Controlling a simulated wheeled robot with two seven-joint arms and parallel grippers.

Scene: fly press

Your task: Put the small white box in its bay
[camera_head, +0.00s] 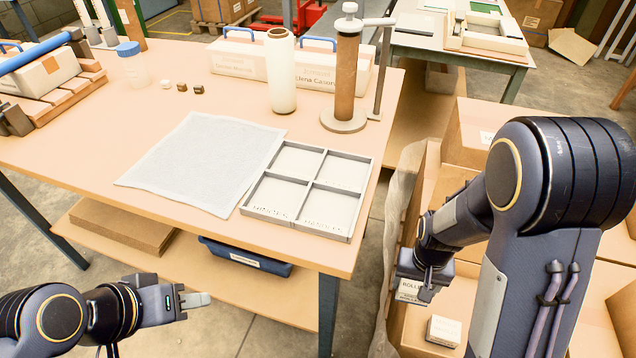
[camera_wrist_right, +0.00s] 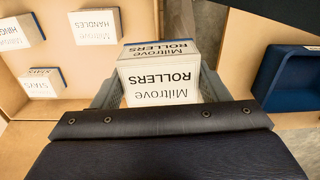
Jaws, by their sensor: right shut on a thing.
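My right gripper (camera_head: 424,284) is shut on a small white box (camera_head: 408,291) at the right, beside the table and over the open cartons. In the right wrist view the box (camera_wrist_right: 158,84) sits between the two fingers, with "Miltrove ROLLERS" on its faces and a blue edge.
Other white boxes marked HANDLES (camera_wrist_right: 97,26), HINGES (camera_wrist_right: 18,32) and STAYS (camera_wrist_right: 42,83) lie in a carton. A blue bin (camera_wrist_right: 285,85) is nearby. A white cloth (camera_head: 195,160) lies left of the tray. A white roll (camera_head: 281,75) and a post stand (camera_head: 345,75) are behind it.

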